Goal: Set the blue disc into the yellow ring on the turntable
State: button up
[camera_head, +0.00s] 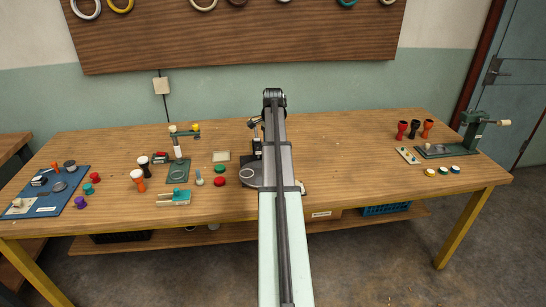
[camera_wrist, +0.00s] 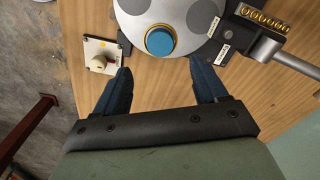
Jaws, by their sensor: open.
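The blue disc (camera_wrist: 160,40) shows in the wrist view with the yellow ring (camera_wrist: 147,47) around its edge, on the pale turntable (camera_wrist: 138,25). It appears to lie inside the ring; I cannot tell whether it sits fully flat. The turntable also has several dark grey round spots. My gripper (camera_wrist: 160,67) is open and empty, with its two blue fingers apart and the disc just beyond and between their tips. In the head view my arm hides the gripper and much of the turntable (camera_head: 249,176).
A cream plate with a knob (camera_wrist: 98,62) lies left of the fingers in the wrist view. A grey metal arm (camera_wrist: 265,45) stands right of the turntable. In the head view, several small drums and tools stand left, and a green press (camera_head: 474,130) stands right.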

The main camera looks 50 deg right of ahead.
jog(key=shift+r, duration=1.65)
jog(key=shift+o, duration=0.8)
jog(key=shift+s+d, duration=0.1)
jog(key=o, duration=0.4)
jog(key=shift+m, duration=0.6)
jog(key=s+d, duration=0.1)
jog(key=s, duration=0.1)
jog(key=s+d, duration=0.1)
jog(key=s, duration=0.1)
jog(key=s+d+r, duration=0.1)
jog(key=s+d, duration=0.1)
jog(key=shift+c, duration=0.2)
jog(key=s+a+r+m+t, duration=0.1)
jog(key=s+a, duration=0.1)
jog(key=s, duration=0.6)
jog(key=s+a+r+m+t, duration=0.1)
jog(key=s+a+r, duration=0.15)
jog(key=s, duration=0.65)
jog(key=w+a+f+m+t+h, duration=0.1)
jog(key=w+a+f+t, duration=0.1)
jog(key=w+f, duration=0.4)
jog(key=shift+w+a+f+m+t, duration=0.3)
jog(key=shift+w+a+f, duration=0.1)
jog(key=shift+f, duration=1.25)
